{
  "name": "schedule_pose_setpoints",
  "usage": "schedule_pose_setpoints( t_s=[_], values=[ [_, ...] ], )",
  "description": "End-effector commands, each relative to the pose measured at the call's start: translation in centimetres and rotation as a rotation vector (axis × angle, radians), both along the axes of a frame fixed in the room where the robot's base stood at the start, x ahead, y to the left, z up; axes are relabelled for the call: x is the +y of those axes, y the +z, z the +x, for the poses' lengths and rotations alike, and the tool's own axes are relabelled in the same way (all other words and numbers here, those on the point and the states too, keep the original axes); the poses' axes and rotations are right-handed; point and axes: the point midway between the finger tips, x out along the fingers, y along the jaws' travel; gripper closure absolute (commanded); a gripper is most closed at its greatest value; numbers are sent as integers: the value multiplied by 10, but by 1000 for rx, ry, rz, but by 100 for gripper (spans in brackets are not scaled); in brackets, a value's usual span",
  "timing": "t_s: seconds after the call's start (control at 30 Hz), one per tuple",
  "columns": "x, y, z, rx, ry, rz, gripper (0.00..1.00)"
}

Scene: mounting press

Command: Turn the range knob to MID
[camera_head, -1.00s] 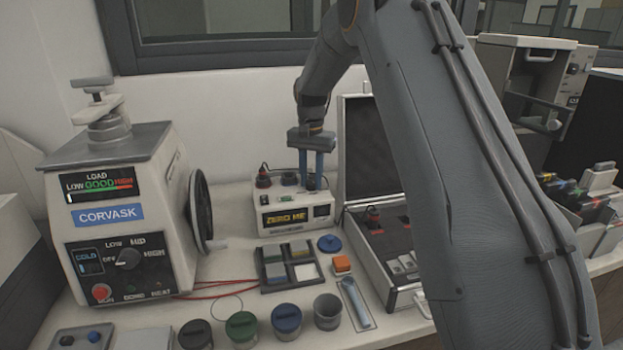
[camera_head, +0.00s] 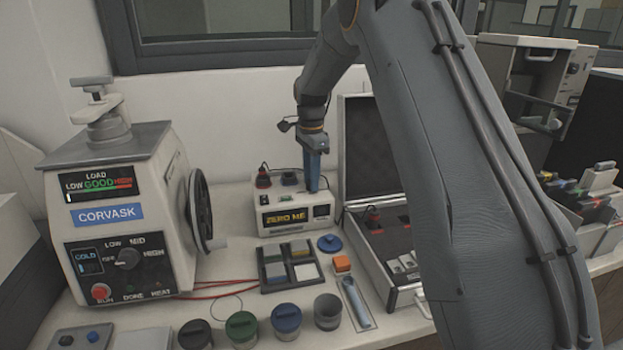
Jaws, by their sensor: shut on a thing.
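A white instrument box (camera_head: 283,224) with a lit display reading "ZERO ME" stands on the bench at the middle back. My gripper (camera_head: 312,188) points straight down onto the right part of its top, its blue fingers seen edge-on, one behind the other. It is shut on a small knob there, which I take for the range knob. The fingers hide the knob, and its pointer and any MID mark cannot be read. A separate black knob (camera_head: 127,258), with OFF, LOW, MID and HIGH around it, is on the CORVASK press (camera_head: 120,190) at left, away from my gripper.
An open case (camera_head: 372,262) stands close to the box's right, its lid raised behind. My arm covers the right middle.

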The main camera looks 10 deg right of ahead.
Motion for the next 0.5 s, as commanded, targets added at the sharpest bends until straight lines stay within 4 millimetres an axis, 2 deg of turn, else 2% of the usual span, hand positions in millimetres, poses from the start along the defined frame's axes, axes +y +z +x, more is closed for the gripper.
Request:
schedule_pose_setpoints(
  t_s=[0.2,0.5],
  values=[
    [-1,1,1,-2,-139,-1,96],
    [-1,1,1,-2,-242,-2,96]
  ],
)
